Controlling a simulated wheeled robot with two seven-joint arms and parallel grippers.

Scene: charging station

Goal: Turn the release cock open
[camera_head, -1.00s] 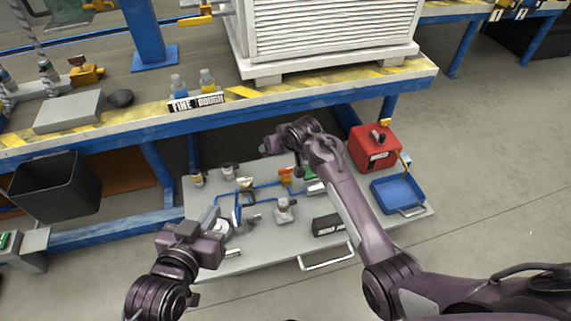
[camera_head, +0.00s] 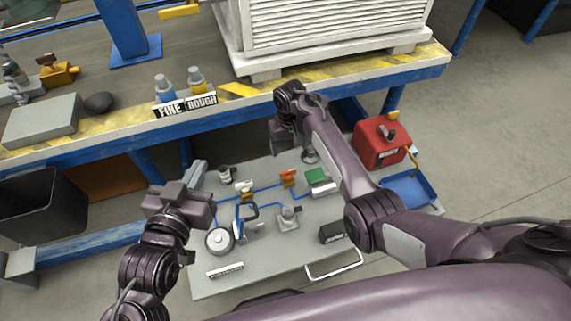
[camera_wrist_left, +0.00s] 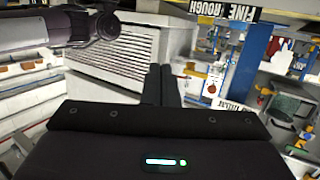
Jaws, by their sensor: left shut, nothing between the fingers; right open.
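A grey panel (camera_head: 268,268) low in front of the bench carries blue pipework with small valves. One valve has an orange-red handle (camera_head: 288,176) and another has a yellow-brass body (camera_head: 244,188); I cannot tell which is the release cock. My left gripper (camera_head: 186,198) is beside the panel's left edge, apart from both valves. In the left wrist view its two dark fingers (camera_wrist_left: 162,80) are together with nothing between them. My right gripper (camera_head: 284,138) is above the panel's back edge, behind the orange-red handle. It is open, its fingertips mostly hidden, and it touches no valve that I can see.
A round gauge-like part (camera_head: 219,241), a green block (camera_head: 317,177) and a black box (camera_head: 332,232) are on the panel. A red can (camera_head: 380,143) and blue tray (camera_head: 410,188) are at its right. The striped bench edge (camera_head: 110,128) overhangs behind. A black bin (camera_head: 40,205) stands left.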

